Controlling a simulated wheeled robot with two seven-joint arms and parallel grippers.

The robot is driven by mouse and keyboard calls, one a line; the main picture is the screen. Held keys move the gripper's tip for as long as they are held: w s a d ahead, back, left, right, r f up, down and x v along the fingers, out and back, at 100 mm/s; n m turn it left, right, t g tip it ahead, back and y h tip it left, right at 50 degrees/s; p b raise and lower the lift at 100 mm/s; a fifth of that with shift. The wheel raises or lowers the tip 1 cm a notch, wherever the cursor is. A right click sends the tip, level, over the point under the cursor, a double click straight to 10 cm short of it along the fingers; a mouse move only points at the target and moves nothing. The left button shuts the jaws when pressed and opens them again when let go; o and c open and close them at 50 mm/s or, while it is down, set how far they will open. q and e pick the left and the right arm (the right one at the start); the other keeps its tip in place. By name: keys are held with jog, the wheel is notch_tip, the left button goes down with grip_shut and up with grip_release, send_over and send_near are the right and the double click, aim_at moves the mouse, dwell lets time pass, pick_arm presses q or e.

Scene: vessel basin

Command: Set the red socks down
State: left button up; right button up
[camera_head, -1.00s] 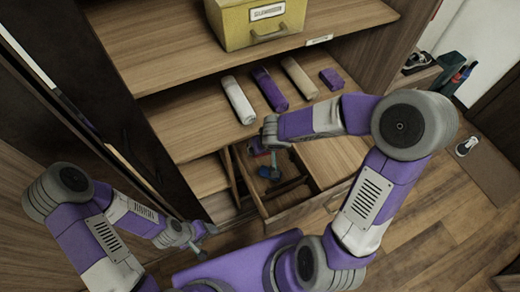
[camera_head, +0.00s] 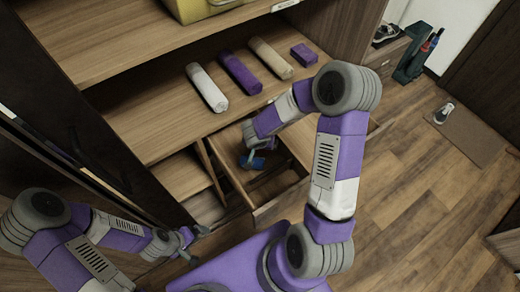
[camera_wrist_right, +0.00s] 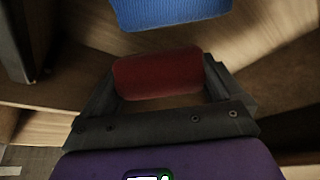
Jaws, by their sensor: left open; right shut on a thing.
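The red socks (camera_wrist_right: 158,76) are a dark red bundle between the two fingers of my right gripper (camera_wrist_right: 161,72) in the right wrist view. The right gripper is shut on them. In the head view my right arm reaches down into the open drawer (camera_head: 262,212), and its wrist hides the gripper tips and the socks. A blue knitted bundle (camera_wrist_right: 172,10) lies just beyond the red socks in the wrist view. Blue also shows in the drawer in the head view (camera_head: 256,162). My left gripper (camera_head: 196,240) is open and empty, left of the drawer.
On the shelf above the drawer lie a white roll (camera_head: 206,87), a purple roll (camera_head: 240,72), a beige roll (camera_head: 271,58) and a small purple bundle (camera_head: 304,54). A yellow box (camera_head: 205,8) sits higher.

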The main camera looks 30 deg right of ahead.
jog(key=shift+f+b, duration=0.3)
jog(key=shift+f, duration=1.25)
jog(key=shift+f+b, duration=0.15)
jog(key=shift+b, duration=0.15)
jog(key=o, duration=0.8)
jog(key=shift+c, duration=0.2)
jog(key=shift+r+p, duration=0.2)
jog(key=shift+p, duration=0.15)
jog(key=p+v, duration=0.2)
jog(key=v, duration=1)
jog(key=shift+p, duration=0.4)
